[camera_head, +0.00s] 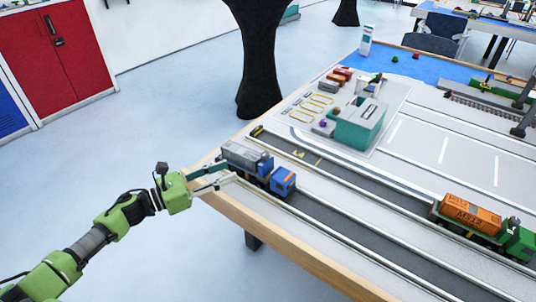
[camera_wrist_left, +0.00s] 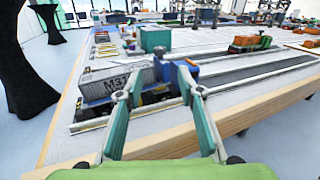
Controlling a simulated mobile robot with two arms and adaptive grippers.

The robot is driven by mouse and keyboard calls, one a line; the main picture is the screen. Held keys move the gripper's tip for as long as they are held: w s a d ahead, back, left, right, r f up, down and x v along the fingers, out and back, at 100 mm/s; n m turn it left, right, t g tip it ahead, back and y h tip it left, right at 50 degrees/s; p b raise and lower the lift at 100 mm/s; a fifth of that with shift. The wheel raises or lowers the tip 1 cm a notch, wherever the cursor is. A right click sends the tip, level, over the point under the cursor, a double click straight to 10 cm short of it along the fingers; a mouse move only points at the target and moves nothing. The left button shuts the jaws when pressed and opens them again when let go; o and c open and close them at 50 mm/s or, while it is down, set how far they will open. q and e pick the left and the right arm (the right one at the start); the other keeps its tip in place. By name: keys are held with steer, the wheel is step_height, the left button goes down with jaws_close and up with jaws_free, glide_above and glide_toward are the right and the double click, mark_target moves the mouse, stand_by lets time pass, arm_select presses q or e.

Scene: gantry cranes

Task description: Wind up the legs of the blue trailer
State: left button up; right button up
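The blue trailer (camera_head: 264,168) stands on the road lane near the table's left edge, carrying a grey container (camera_head: 242,155). A blue truck cab (camera_head: 284,181) with an orange stripe is at its front. In the left wrist view the container (camera_wrist_left: 120,80) shows the marking "M31", partly covered by a finger. My left gripper (camera_head: 222,174) is at the trailer's near side, over the table edge. The trailer's legs are too small or hidden to make out. My right gripper is not in view.
An orange container on a green truck (camera_head: 470,215) stands further right in the lane. A teal building (camera_head: 360,125) and small coloured vehicles (camera_head: 342,73) are behind the trailer. The wooden table edge (camera_head: 270,235) runs along the near side. A black pillar-like object (camera_head: 258,60) stands beyond.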

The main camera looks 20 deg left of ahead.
mark_target(262, 157)
arm_select(q)
steer(key=p+x, duration=0.2)
steer(key=x, duration=0.9)
steer(key=shift+r, duration=0.15)
steer(key=shift+x, duration=0.75)
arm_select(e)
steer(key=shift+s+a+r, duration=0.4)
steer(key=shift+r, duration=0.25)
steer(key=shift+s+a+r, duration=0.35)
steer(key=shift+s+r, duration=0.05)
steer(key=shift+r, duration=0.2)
arm_select(q)
jaws_close()
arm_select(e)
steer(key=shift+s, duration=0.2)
